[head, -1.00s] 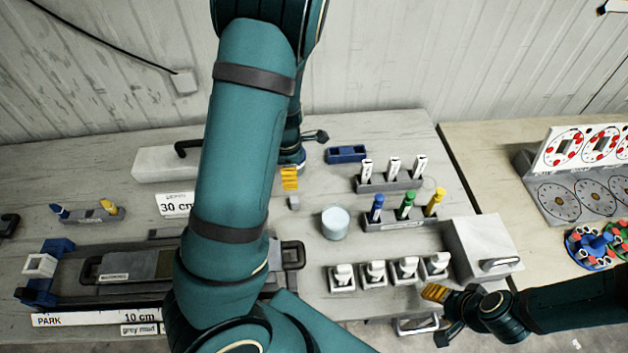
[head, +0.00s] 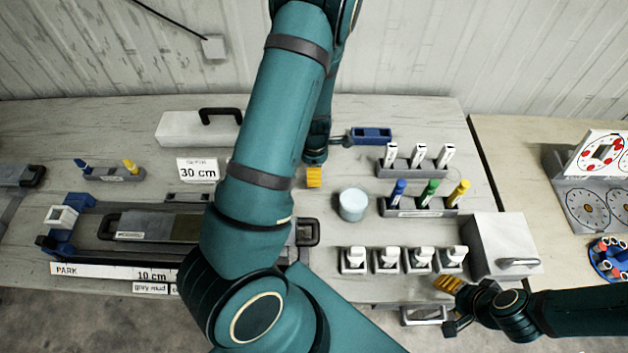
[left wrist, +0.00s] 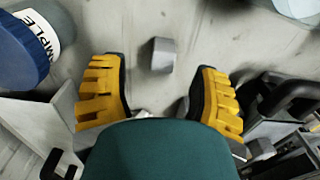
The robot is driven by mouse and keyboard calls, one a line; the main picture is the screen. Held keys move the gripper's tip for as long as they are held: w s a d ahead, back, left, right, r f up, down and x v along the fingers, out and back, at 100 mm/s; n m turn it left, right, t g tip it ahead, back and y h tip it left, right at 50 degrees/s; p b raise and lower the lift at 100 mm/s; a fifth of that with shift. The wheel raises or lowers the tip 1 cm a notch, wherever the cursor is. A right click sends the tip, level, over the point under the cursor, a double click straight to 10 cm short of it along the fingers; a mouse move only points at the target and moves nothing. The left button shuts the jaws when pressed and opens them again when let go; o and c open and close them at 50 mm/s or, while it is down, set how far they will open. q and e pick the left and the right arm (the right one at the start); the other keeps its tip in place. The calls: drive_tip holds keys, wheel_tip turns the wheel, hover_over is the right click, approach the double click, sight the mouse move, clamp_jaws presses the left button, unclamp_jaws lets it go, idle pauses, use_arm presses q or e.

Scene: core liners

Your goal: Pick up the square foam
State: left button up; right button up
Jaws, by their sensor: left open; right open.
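The square foam looks to be the small grey block (left wrist: 163,55) on the bench in the left wrist view. My left gripper (left wrist: 157,72) is open, with its yellow-padded fingers to either side of the block's near end; I see no contact. My right gripper (head: 450,306) is open and empty at the bench's front edge, by the white box.
A pale blue cylinder (head: 353,204) stands right of my left gripper. A grey core tray (head: 308,232) lies left. A blue-capped jar (left wrist: 22,50) is in the left wrist view.

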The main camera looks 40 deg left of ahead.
use_arm(q)
wheel_tip(320, 180, down, 4)
drive_tip(key=shift+s+r, duration=0.1)
drive_tip(key=shift+s, duration=0.05)
drive_tip(key=shift+d, duration=0.1)
drive_tip(key=c, duration=0.8)
